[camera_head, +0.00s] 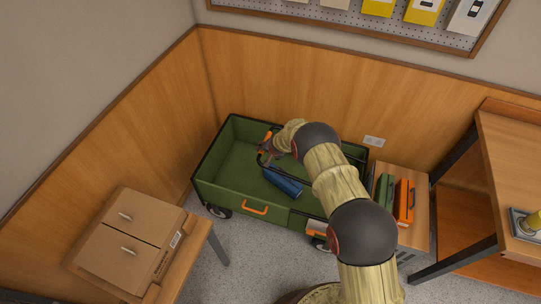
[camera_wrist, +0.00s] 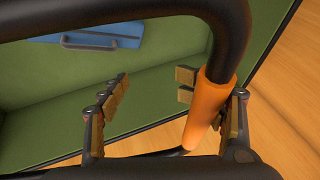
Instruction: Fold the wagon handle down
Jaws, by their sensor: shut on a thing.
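The green wagon (camera_head: 216,184) stands in the corner against the wood panelling. Its handle shows in the wrist view as a thick black curved tube with an orange grip (camera_wrist: 208,108). In the head view, the orange grip (camera_head: 267,136) is small and partly hidden by my gripper (camera_head: 268,151), above the wagon bed. In the wrist view, my gripper (camera_wrist: 155,98) is shut on the handle, with the orange grip close against the right finger. The left finger looks apart from the grip. The lower end of the handle is hidden.
A blue case (camera_head: 284,181) lies in the wagon. An orange pull (camera_head: 254,208) is on its near side. A cardboard box (camera_head: 130,242) sits on a table at left. A low stand (camera_head: 415,233) holds green and orange cases. A workbench (camera_head: 511,165) stands at right.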

